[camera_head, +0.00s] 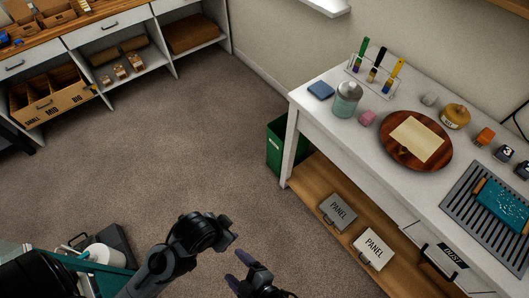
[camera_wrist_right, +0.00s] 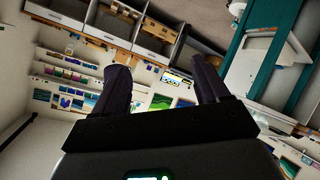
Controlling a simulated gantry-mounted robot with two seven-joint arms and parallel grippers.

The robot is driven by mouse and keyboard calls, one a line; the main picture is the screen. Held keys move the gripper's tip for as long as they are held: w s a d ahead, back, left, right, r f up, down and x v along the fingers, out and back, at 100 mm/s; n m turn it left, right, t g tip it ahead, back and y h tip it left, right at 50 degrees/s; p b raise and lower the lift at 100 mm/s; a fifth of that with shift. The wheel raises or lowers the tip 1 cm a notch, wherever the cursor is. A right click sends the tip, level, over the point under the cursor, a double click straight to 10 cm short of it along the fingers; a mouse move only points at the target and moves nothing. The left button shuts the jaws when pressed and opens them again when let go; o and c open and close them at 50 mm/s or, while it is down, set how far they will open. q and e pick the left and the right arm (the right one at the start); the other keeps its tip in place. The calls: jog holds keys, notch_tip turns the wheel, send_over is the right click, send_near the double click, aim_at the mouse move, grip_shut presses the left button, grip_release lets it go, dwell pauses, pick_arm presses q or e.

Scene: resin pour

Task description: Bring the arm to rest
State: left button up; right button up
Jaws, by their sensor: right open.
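My right gripper (camera_head: 239,270) is at the bottom middle of the head view, over the bare carpet. Its two dark fingers are apart, with nothing visible between them. In the right wrist view the same gripper (camera_wrist_right: 160,76) has its fingers spread and empty, with the far shelves and wall behind them. It touches nothing that I can see and is well apart from the white workbench (camera_head: 330,100). My left gripper does not show in the head view.
The bench holds a round wooden board (camera_head: 389,153), a jar (camera_head: 346,99), a blue sponge (camera_head: 321,90) and a grey rack (camera_head: 459,207). Two panel boxes (camera_head: 338,211) lie on its lower shelf. A green bin (camera_head: 276,150) stands beside it.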

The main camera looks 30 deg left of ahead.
jog(key=w+d+m+t+h, duration=0.2)
jog(key=w+d+m+h, duration=0.15)
jog(key=d, duration=0.35)
jog(key=w+d+m+t+h, duration=0.1)
jog(key=w+d+m+h, duration=0.1)
jog(key=d+m, duration=0.4)
jog(key=w+d+m+t+h, duration=0.2)
jog(key=w+d+m, duration=0.15)
jog(key=d, duration=0.55)
jog(key=s+d+r+m+g+h, duration=0.2)
jog(key=d+m, duration=0.2)
jog(key=d, duration=0.3)
jog(key=s+d+r+m+g+h, duration=0.1)
jog(key=d+r+m+h, duration=0.15)
jog(key=d+m, duration=0.35)
notch_tip(320, 180, up, 24)
jog(key=n+p, duration=0.1)
jog(key=p, duration=2.3)
jog(key=shift+d+f+n+p, duration=0.2)
jog(key=shift+f+n+p, duration=0.05)
jog(key=shift+n+p, duration=0.05)
jog(key=shift+s, duration=0.1)
